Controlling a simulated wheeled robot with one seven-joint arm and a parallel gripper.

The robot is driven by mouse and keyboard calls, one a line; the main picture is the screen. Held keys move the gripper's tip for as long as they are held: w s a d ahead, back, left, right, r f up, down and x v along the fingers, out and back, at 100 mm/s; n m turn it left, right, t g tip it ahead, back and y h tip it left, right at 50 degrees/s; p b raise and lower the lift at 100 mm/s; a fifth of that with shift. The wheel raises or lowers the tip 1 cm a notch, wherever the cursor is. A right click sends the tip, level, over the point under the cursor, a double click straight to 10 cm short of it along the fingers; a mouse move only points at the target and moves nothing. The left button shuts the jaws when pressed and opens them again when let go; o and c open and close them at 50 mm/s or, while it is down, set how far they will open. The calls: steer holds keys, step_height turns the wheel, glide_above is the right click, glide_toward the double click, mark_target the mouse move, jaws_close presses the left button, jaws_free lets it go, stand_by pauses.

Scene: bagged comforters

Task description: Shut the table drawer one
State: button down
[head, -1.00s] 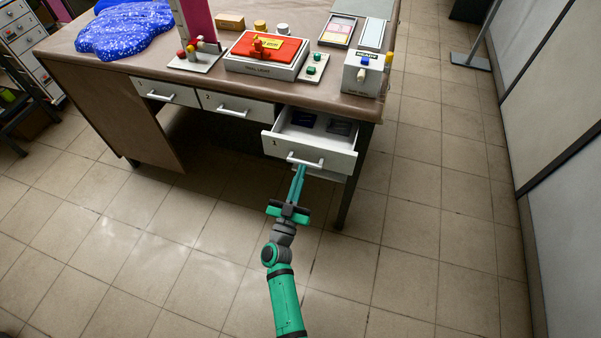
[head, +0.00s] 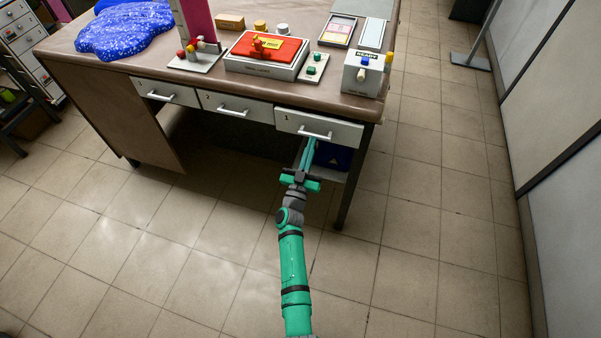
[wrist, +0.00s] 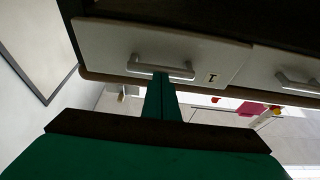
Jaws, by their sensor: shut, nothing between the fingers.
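Table drawer one (head: 333,124), a pale grey front marked 1 with a white bar handle (head: 315,134), is at the right end of the table (head: 100,62). The inside of the drawer is hidden.
Drawer two (head: 235,106) and another drawer (head: 165,91) are shut to the left. A dark blue item (head: 335,157) is below drawer one, beside a table leg. On the tabletop are a red-topped box (head: 268,50), a button box (head: 363,72) and a blue bag (head: 125,30). The floor in front is clear.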

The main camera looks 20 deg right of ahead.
steer(key=s+a, duration=0.2)
steer(key=s, duration=0.1)
steer(key=shift+s+a, duration=0.15)
steer(key=shift+s, duration=0.05)
stand_by(0.6)
steer(key=v, duration=1.1)
